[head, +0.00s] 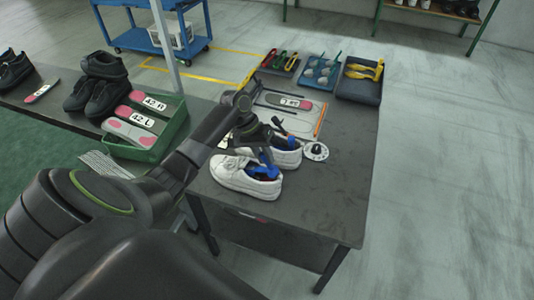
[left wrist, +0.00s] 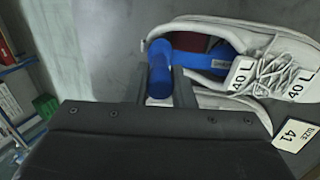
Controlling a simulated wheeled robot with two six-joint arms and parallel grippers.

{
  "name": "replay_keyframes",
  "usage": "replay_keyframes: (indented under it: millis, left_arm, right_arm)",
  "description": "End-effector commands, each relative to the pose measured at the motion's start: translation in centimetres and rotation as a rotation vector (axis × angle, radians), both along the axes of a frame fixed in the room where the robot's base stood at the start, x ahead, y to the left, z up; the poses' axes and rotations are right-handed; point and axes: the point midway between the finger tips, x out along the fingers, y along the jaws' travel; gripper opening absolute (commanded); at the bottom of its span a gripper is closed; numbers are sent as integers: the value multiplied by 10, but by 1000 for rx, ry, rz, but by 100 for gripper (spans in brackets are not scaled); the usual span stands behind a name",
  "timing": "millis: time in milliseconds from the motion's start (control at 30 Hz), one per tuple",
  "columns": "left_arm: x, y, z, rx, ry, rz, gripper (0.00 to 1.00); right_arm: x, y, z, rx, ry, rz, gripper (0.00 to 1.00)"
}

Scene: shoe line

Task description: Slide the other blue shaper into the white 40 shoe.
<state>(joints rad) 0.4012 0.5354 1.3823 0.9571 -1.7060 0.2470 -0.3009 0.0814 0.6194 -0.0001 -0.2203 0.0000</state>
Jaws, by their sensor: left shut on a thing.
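Two white shoes stand side by side on the dark table in the head view, a near one (head: 240,178) and a far one (head: 287,159). My left gripper (left wrist: 165,88) is shut on a blue shaper (left wrist: 160,72) at the heel end of a white shoe (left wrist: 285,48) in the left wrist view. Blue also shows at the near shoe's opening in the head view. How deep the held shaper sits is partly hidden by the fingers. My right gripper is out of view.
A grey insole (head: 290,102) and several small trays, one with yellow tools (head: 364,70), are behind. A green crate (head: 170,140) with insoles stands left. The table's front right is clear.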

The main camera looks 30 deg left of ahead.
Motion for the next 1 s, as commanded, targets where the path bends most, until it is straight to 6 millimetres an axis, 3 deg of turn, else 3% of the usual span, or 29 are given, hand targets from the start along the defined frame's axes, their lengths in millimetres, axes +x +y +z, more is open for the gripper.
replay_keyframes:
  millis: [600, 1000]
  left_arm:
    - [3, -14, -38, 250, 42, 0, 0]
    - [3, -15, -44, 290, 47, 0, 0]
  right_arm:
    - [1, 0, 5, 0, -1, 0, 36]
    - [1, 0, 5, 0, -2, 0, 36]
